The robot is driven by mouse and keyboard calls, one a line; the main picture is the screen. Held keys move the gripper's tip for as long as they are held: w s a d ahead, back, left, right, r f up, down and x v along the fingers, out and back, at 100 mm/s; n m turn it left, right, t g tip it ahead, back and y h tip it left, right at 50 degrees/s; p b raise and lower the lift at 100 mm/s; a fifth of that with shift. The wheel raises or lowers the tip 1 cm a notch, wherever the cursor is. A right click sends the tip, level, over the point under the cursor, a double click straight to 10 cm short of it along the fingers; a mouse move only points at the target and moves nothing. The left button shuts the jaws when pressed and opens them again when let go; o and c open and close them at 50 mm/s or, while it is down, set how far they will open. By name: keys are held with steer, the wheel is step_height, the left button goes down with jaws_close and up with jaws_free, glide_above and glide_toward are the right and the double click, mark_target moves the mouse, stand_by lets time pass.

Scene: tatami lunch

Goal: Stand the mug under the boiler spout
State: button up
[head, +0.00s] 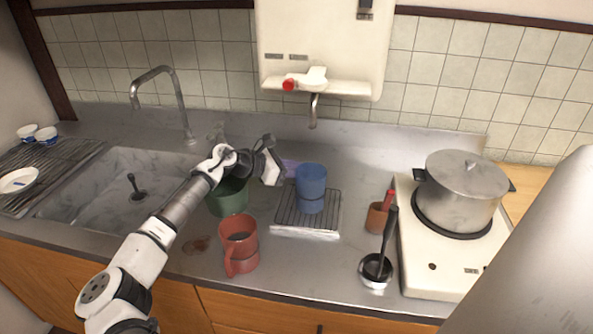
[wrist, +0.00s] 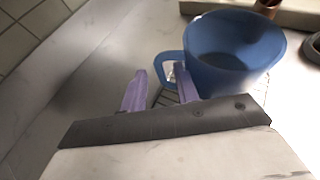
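A blue mug (head: 311,190) stands upright on a wire-topped drip tray (head: 290,232), below the boiler spout (head: 313,112) in the head view. The wall boiler (head: 322,40) is white with a red knob. My gripper (head: 287,168) is at the left of the mug, partly hidden behind my wrist. In the wrist view, the mug (wrist: 228,48) fills the upper right, its handle toward my gripper (wrist: 158,75). The purple fingers are apart, one on each side of the handle's outer part. Contact with the handle cannot be told.
A red mug (head: 239,246) and a green container (head: 228,196) stand left of the tray, the green one partly behind my arm. A brown cup (head: 377,218), a ladle (head: 376,268) and a pot (head: 463,190) on a stove are at right. The sink (head: 110,190) is at left.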

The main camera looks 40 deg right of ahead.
steer(key=b+v, duration=0.2)
steer(key=v, duration=0.9)
steer(key=shift+a, duration=0.3)
steer(key=shift+w, duration=0.15)
